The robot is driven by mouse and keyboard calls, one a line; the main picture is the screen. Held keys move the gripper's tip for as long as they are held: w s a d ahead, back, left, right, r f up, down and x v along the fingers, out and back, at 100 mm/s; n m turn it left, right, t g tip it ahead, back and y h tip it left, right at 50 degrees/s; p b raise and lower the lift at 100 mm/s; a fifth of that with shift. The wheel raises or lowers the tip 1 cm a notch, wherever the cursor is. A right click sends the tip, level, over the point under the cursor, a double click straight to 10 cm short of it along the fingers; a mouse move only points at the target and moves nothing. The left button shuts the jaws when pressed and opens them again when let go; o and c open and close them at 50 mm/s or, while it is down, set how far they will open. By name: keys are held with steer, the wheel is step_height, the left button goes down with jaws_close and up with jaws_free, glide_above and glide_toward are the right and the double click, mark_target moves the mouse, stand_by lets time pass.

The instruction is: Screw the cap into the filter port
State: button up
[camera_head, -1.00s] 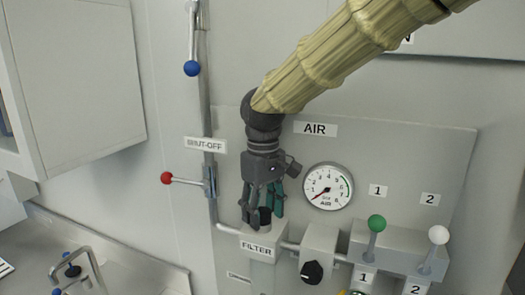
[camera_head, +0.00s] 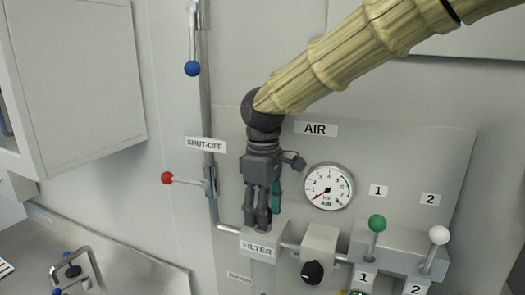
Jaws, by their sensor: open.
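My gripper (camera_head: 262,217) points straight down over the filter block (camera_head: 257,243), the pale grey box labelled FILTER. Its dark fingers and one teal pad show, with the fingertips just above or at the top of the block. The jaws are open. A dark shape between the fingertips may be the cap, but the fingers cover most of it. I cannot tell whether the cap sits in the port, and the port opening is hidden.
The pressure gauge (camera_head: 328,186) is close to the right of my gripper. A red-knobbed shut-off lever (camera_head: 168,178) stands to the left. A black regulator knob (camera_head: 312,272), green-knobbed lever (camera_head: 377,223) and white-knobbed lever (camera_head: 439,236) are at the right.

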steer(key=n, duration=0.4)
stand_by(0.3)
jaws_close()
steer(key=m, duration=0.3)
steer(key=shift+m, duration=0.4)
steer(key=shift+m, duration=0.3)
steer(key=m, duration=0.3)
steer(key=shift+f+m, duration=0.1)
steer(key=shift+m, duration=0.2)
